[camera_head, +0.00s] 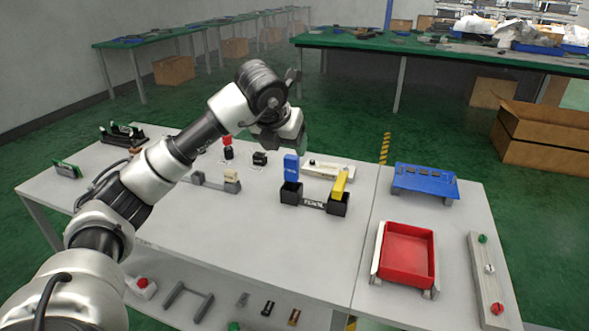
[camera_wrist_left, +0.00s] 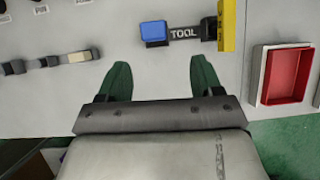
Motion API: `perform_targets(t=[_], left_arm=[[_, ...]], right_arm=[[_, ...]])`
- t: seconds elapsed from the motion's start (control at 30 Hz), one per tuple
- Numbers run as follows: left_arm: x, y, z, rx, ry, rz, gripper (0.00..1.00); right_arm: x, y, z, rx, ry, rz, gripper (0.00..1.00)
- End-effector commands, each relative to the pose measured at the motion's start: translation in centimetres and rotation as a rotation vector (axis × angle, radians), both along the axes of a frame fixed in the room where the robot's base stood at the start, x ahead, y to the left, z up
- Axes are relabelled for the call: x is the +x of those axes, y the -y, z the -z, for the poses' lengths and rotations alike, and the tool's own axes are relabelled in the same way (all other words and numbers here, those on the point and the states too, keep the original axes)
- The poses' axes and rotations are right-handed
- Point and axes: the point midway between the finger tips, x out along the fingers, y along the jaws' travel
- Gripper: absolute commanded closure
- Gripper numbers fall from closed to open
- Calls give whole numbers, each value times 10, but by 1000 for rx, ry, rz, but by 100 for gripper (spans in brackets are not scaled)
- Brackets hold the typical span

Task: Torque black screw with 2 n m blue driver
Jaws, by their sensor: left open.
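The blue driver (camera_head: 291,166) stands upright in the left socket of a black holder (camera_head: 314,203) marked TOOL. Its blue top also shows in the left wrist view (camera_wrist_left: 153,32). A yellow driver (camera_head: 341,184) stands in the right socket. My left gripper (camera_head: 300,141) is above the table behind the holder. In the left wrist view its two green fingers (camera_wrist_left: 158,68) are apart with nothing between them, below the blue driver in the picture. I cannot make out the black screw for certain. My right gripper is not in view.
A grey fixture with a beige block (camera_head: 232,176) stands left of the holder. A red tray (camera_head: 408,255) and a blue rack (camera_head: 425,181) are on the right. A strip with coloured knobs (camera_head: 489,268) lies at the far right.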

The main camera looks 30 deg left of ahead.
Motion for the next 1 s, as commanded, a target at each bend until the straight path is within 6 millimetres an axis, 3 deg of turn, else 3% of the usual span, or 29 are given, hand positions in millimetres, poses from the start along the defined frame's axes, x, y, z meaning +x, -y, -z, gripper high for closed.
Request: perform_targets(t=[0.13,0.33,0.57,0.8,1.0], left_arm=[[4,-11,8,27,-14,-39,34],[20,-14,35,25,-12,-36,34],[30,-15,49,23,-11,-33,34],[54,-18,76,24,-12,-33,34],[59,-19,85,24,-10,-31,34]], right_arm=[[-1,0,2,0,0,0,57],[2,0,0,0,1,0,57],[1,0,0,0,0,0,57],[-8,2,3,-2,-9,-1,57],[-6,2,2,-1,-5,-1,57]])
